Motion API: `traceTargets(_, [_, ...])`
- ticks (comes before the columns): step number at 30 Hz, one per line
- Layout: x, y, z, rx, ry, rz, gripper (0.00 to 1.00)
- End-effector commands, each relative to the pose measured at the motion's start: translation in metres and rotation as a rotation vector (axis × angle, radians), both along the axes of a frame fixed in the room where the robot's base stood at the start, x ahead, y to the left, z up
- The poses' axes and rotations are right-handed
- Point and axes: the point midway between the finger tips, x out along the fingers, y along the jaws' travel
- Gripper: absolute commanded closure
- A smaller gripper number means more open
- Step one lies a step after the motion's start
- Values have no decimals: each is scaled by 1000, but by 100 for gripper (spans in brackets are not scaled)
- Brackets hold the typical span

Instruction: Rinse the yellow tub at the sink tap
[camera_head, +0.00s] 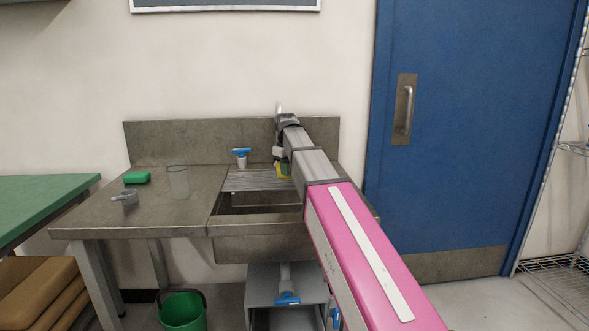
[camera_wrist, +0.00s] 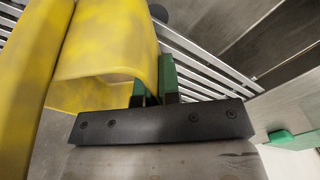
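The yellow tub (camera_head: 283,171) is at the back of the sink, over or on the ribbed rack (camera_head: 248,181), partly hidden by my arm. In the wrist view the tub (camera_wrist: 105,50) fills the upper left, with darker blotches on its surface. My gripper (camera_head: 285,157) is at the tub, and in the wrist view its green fingers (camera_wrist: 153,90) sit on either side of the tub's wall, shut on it. I cannot tell whether water runs.
The sink basin (camera_head: 262,201) is open in front of the rack. A blue-headed tool (camera_head: 241,157), a clear glass (camera_head: 178,182), a green block (camera_head: 137,177) and a grey cup (camera_head: 125,198) stand on the counter. A green bucket (camera_head: 183,311) is below. A blue door (camera_head: 465,130) is right.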

Motion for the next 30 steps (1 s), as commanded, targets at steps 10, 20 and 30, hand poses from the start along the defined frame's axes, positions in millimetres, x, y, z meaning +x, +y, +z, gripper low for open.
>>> traceTargets(10, [1, 6, 0, 0, 0, 0, 100])
traceTargets(20, [1, 12, 0, 0, 0, -1, 100])
traceTargets(30, [0, 7, 0, 0, 0, -1, 100])
